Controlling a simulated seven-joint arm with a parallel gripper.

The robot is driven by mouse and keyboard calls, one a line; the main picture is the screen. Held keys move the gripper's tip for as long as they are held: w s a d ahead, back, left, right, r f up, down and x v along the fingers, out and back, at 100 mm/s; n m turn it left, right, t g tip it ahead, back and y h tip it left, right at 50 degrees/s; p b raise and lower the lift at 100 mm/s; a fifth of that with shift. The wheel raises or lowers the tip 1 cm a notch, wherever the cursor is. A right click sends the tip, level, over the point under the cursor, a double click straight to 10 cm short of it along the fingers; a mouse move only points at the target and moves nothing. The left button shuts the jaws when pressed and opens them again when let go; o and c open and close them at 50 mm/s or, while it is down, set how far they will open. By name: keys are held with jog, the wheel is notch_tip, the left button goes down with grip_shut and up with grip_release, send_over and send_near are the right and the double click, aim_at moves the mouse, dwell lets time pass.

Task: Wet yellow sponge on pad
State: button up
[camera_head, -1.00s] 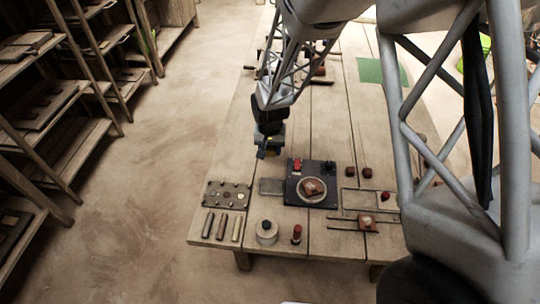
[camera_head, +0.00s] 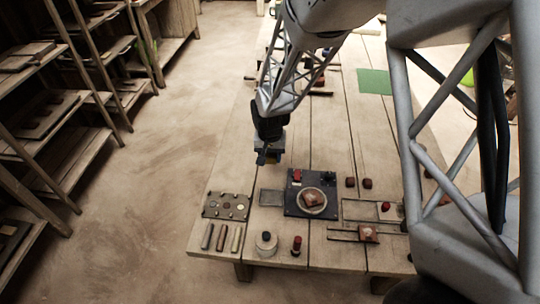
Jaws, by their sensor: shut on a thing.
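My gripper (camera_head: 266,160) hangs over the wooden table, above and behind a flat grey framed rectangle (camera_head: 271,198), which may be the pad. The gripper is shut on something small. Only a trace of yellow shows at the jaws, fitting the yellow sponge, but its shape is mostly hidden. A clear gap shows in the picture between the gripper and the grey rectangle. Right of the rectangle lies a dark plate (camera_head: 292,208) with a round disc holding a reddish-brown tile (camera_head: 313,197) and a red block (camera_head: 297,175) at its upper left corner.
At front left is a dotted holder (camera_head: 226,205) with several bars before it. A round pale pot (camera_head: 266,243) and a red-topped peg (camera_head: 296,246) stand at the front edge. Rails with a brown block (camera_head: 368,234) lie right. A green mat (camera_head: 374,81) lies far back.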

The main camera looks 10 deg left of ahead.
send_near(272, 197)
jog(key=shift+a+f, duration=0.1)
dwell(0.4)
jog(key=shift+f, duration=0.15)
jog(key=shift+f, duration=2.8)
jog(key=shift+f, duration=0.65)
dwell(1.2)
jog(key=shift+r, duration=0.1)
jog(key=shift+r, duration=3.45)
jog(key=shift+w, duration=0.1)
